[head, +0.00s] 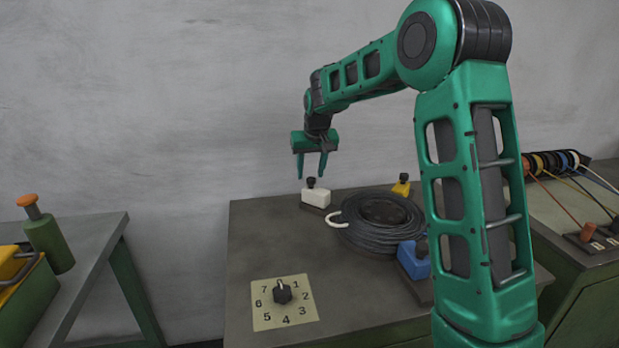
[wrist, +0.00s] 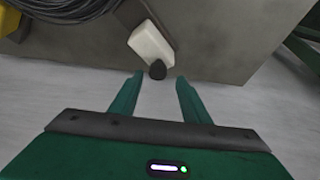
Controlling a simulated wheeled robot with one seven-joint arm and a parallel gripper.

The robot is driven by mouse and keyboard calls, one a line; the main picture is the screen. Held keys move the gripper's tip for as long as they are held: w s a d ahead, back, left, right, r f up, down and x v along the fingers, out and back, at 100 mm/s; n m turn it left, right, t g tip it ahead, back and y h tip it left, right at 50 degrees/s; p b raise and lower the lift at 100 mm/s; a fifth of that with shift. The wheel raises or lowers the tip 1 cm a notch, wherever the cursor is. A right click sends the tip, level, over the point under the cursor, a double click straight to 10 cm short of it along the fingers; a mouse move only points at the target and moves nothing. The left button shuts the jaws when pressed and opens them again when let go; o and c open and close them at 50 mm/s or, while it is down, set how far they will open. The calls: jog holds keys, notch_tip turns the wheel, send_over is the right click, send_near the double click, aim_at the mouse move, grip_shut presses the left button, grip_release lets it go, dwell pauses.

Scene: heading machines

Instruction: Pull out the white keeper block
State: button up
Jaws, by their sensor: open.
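The white keeper block (head: 316,197) sits at the back left edge of the dark table, with a black knob on top. It also shows in the wrist view (wrist: 151,43), its dark knob just beyond my fingertips. My gripper (head: 311,177) is open and empty above the block, fingers pointing down; it also shows in the wrist view (wrist: 159,76). In the head view the fingertips appear close to the knob, one finger on each side in the picture. I cannot tell the exact height gap.
A coil of black cable (head: 382,221) lies right of the white block. A yellow block (head: 401,187) and a blue block (head: 413,260) stand around it. A numbered dial plate (head: 266,317) is at the table front. A green canister (head: 50,244) stands on the left bench.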

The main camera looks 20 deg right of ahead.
jog(key=v, duration=0.8)
jog(key=shift+s+r, duration=0.1)
jog(key=s+d+f+m+g, duration=0.1)
jog(key=s+d+f, duration=0.15)
jog(key=s, duration=0.95)
jog(key=s+d+f+m+g, duration=0.1)
jog(key=s+d, duration=0.3)
jog(key=s, duration=0.9)
jog(key=s+d+f+m+g, duration=0.2)
jog(key=s+d, duration=0.1)
jog(key=s, duration=0.9)
jog(key=s+a+f, duration=0.1)
jog(key=s+f, duration=0.3)
jog(key=s, duration=0.7)
jog(key=shift+s+a+f+m+g+y, duration=0.2)
jog(key=shift+s+a+m+g+y, duration=0.1)
jog(key=shift+y, duration=0.1)
